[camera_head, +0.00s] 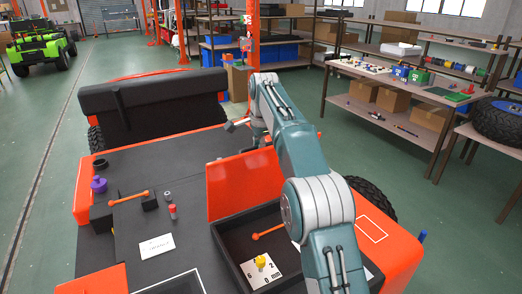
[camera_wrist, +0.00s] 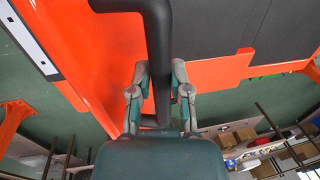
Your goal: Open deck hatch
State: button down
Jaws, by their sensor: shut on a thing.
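The deck hatch (camera_head: 230,187) is an orange panel that stands tilted up at the back of an open dark compartment (camera_head: 228,246) in the head view. My arm reaches over the compartment, and my gripper (camera_head: 242,124) is beyond the panel's top edge, partly hidden by the arm. In the wrist view my gripper (camera_wrist: 159,92) has its two fingers on either side of a thick black bent bar (camera_wrist: 158,45), shut on it. The bar runs in front of an orange surface (camera_wrist: 95,50). How the bar joins the hatch is hidden.
In the compartment are a yellow knob (camera_head: 261,262) on a white numbered plate and an orange lever (camera_head: 268,232). The dark deck (camera_head: 135,215) at left holds a purple knob (camera_head: 99,184) and another orange lever (camera_head: 128,197). A black seat back (camera_head: 150,100) stands behind.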

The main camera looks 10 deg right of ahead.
jog(key=shift+w+a+f, duration=0.1)
jog(key=shift+w+a, duration=0.05)
jog(key=shift+w, duration=0.1)
dwell(0.3)
jog(key=c, duration=0.6)
grip_release()
jog(key=shift+o, duration=0.2)
jog(key=shift+s, duration=0.1)
